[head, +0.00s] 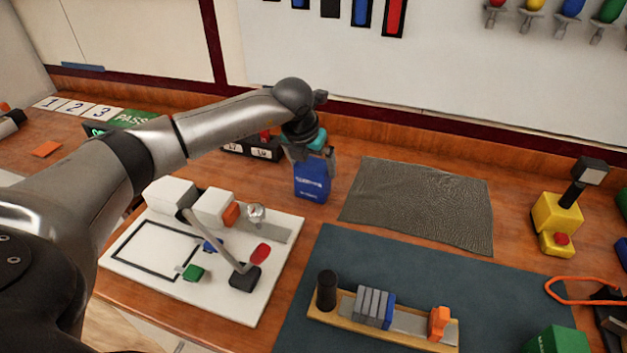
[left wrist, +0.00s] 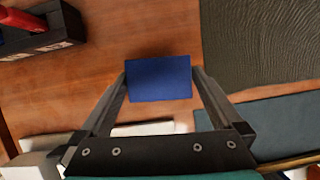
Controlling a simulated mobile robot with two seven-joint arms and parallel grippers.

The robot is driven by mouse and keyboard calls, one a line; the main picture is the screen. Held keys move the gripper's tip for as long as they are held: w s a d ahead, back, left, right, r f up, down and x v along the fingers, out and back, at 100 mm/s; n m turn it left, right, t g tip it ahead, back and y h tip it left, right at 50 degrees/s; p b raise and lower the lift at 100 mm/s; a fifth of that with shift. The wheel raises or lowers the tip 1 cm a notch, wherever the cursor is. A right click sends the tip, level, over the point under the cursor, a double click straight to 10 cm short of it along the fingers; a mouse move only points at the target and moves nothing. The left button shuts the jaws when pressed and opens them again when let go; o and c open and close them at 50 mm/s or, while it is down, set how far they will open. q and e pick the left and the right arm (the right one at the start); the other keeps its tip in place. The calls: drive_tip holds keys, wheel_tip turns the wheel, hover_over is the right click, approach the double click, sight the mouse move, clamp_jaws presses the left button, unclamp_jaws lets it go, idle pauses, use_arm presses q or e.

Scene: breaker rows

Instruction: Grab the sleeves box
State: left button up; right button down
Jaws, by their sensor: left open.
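The blue box (head: 312,180), which I take to be the sleeves box, stands upright on the wooden table, with small white print on its front. My left gripper (head: 309,153) is over the top of the box, coming down from above. In the left wrist view the blue top of the box (left wrist: 158,78) lies between the two fingers of my left gripper (left wrist: 160,82). The fingers are spread on either side of it, and I cannot tell whether they touch it. My right gripper is not in view.
A grey cloth (head: 420,203) lies right of the box. A white board (head: 210,290) with small parts is in front left. A dark rack with number labels (head: 262,150) stands behind left. A dark mat (head: 480,285) carries a wooden tray (head: 385,332). A yellow device (head: 556,215) stands far right.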

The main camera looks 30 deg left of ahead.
use_arm(q)
drive_tip(key=shift+s+b+x, duration=0.2)
drive_tip(key=shift+b+x, duration=0.15)
drive_tip(key=shift+x, duration=2.6)
drive_tip(key=c, duration=1.3)
